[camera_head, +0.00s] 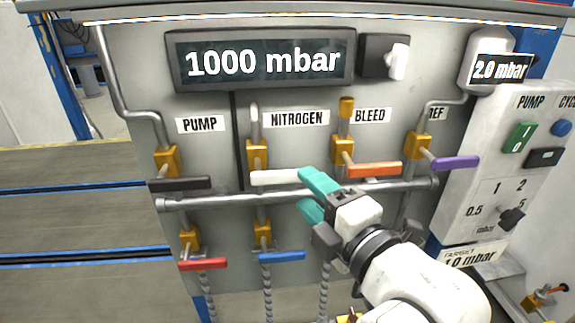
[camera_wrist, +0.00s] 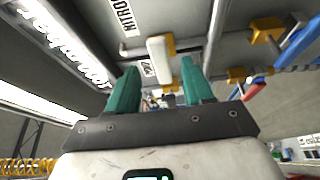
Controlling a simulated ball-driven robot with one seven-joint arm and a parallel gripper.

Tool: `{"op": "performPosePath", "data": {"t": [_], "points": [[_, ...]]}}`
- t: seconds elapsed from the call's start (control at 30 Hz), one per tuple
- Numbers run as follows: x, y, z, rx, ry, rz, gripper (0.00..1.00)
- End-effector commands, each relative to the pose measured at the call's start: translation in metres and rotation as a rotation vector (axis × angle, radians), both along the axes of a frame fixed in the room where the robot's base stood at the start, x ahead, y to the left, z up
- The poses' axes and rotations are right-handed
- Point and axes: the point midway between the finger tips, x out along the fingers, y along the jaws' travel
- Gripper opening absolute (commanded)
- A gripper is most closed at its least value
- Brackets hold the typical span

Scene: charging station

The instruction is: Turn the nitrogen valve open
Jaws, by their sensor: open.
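The nitrogen valve has a brass body (camera_head: 257,152) below the NITROGEN label (camera_head: 297,118). Its white lever (camera_head: 278,178) points sideways to the right, across the vertical pipe. My gripper (camera_head: 306,191), with teal fingers, is open at the lever's right end. In the head view the upper finger is close to the lever tip; whether it touches is unclear. In the wrist view the white lever (camera_wrist: 160,48) lies between the lines of the two fingers, around and just beyond the fingertips (camera_wrist: 159,66). Nothing is held.
The display (camera_head: 262,60) reads 1000 mbar. The black PUMP lever (camera_head: 180,184) is left; the orange BLEED lever (camera_head: 373,169) and purple lever (camera_head: 456,163) are right. A horizontal pipe (camera_head: 225,200) runs below. Red (camera_head: 203,265) and blue (camera_head: 281,257) levers sit lower.

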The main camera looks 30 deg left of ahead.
Motion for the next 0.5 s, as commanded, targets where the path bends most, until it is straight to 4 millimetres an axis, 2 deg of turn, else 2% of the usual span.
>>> {"op": "performPosePath", "data": {"t": [0.1,0.3,0.5], "points": [[0.013,0.02,0.003,-0.001,0.002,0.001,0.51],[0.031,0.047,0.002,-0.001,0.002,0.0,0.51],[0.041,0.062,0.001,-0.001,0.003,-0.001,0.51]]}}
